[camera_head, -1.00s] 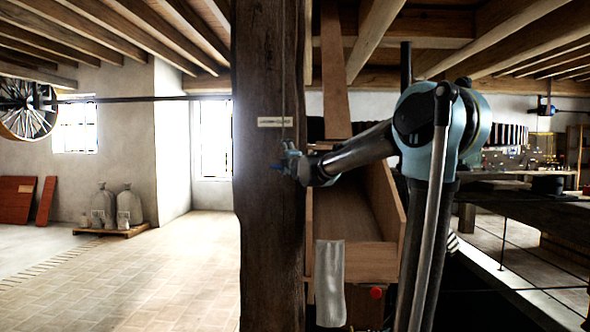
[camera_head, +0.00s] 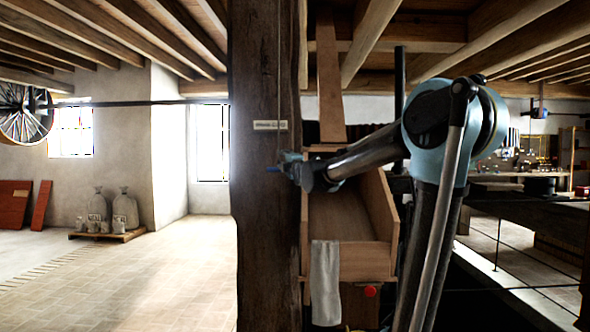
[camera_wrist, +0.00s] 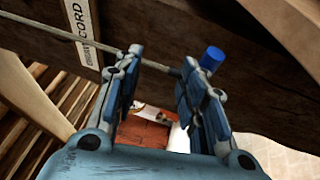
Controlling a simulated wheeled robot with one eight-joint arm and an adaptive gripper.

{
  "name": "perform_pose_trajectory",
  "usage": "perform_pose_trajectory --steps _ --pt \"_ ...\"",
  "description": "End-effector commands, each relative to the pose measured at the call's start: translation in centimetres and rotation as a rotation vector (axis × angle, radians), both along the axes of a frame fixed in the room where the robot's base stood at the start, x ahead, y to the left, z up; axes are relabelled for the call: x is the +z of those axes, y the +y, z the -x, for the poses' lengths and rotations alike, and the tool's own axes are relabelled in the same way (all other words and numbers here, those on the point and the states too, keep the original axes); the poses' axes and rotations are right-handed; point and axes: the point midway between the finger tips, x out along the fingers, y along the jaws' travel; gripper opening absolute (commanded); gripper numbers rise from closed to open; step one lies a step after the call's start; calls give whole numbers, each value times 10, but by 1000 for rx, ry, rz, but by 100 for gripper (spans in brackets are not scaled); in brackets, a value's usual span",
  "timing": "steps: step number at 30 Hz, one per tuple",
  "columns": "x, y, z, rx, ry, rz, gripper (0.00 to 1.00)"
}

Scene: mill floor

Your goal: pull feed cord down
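The feed cord (camera_wrist: 60,32) is a thin grey line running down the dark wooden post (camera_head: 258,220). In the wrist view it comes in from the upper left and crosses at my fingertips. A blue end piece (camera_wrist: 212,58) shows just beyond the right finger. A white label reading CORD (camera_wrist: 82,32) is on the post; it also shows in the head view (camera_head: 270,125). My gripper (camera_wrist: 160,66) is open, with a clear gap between its fingers. It is close to the post, below the label; I cannot tell whether it touches the cord.
A wooden chute (camera_head: 345,230) stands right of the post, with a pale cloth (camera_head: 325,280) at its front and a red button (camera_head: 371,291) below. Sacks (camera_head: 125,208) stand on a pallet at the far left. The tiled floor left of the post is clear.

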Motion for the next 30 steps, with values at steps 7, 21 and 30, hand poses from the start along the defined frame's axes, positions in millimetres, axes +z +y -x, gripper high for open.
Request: perform_pose_trajectory --steps 7,21,30 --pt "-7 -5 11 2 7 -1 38" --pt "-1 -15 49 3 -7 -2 38" --pt "-2 -22 67 4 -8 -1 38"
